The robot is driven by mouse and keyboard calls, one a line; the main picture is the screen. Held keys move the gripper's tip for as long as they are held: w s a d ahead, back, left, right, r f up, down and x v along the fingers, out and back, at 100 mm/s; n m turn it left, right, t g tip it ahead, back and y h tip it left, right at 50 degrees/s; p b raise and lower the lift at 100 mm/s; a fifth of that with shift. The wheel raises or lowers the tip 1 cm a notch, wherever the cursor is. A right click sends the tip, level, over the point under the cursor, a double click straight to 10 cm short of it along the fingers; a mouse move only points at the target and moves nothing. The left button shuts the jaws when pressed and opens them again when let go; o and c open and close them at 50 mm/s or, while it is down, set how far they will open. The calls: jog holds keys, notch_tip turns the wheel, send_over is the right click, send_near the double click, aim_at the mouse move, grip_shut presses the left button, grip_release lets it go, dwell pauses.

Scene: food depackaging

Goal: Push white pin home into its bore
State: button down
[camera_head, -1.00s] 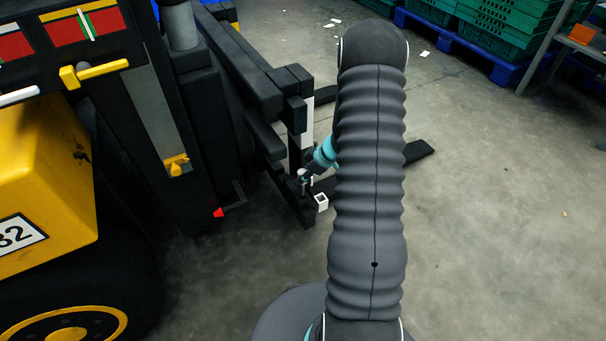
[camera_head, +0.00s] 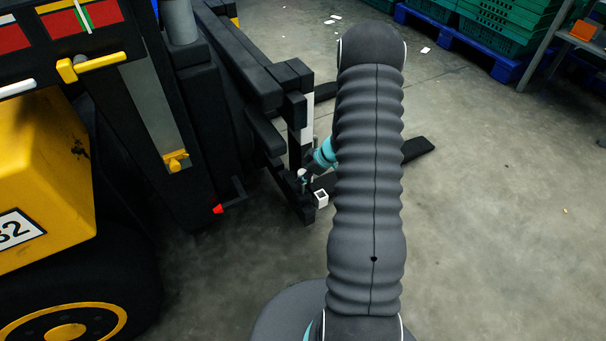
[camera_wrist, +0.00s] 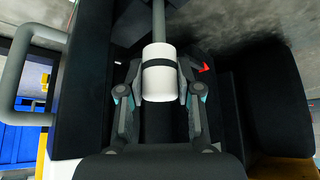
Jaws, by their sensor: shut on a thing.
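In the wrist view, my gripper (camera_wrist: 160,82) has its two fingers closed on the sides of the white pin (camera_wrist: 158,61). The pin is a white cylinder with a black band around it. A grey rod (camera_wrist: 159,18) runs from its far end toward the top of the picture. The bore cannot be made out, so I cannot tell how deep the pin sits. In the head view, my arm hides much of the gripper area beside the black fork carriage (camera_head: 298,112). A small white square-ended part (camera_head: 321,198) shows low on the carriage.
The yellow and black forklift (camera_head: 50,165) fills the left. A black fork (camera_head: 418,148) reaches out low behind my arm. The grey floor (camera_head: 500,230) on the right is open. Green crates (camera_head: 505,35) stand on a blue pallet (camera_head: 445,20) at the back.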

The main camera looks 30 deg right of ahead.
aim_at(303, 187)
jog(key=shift+f+b, duration=1.15)
jog(key=shift+f, duration=2.05)
jog(key=c, duration=0.7)
grip_release()
jog(key=shift+r, duration=0.1)
jog(key=v, duration=1.2)
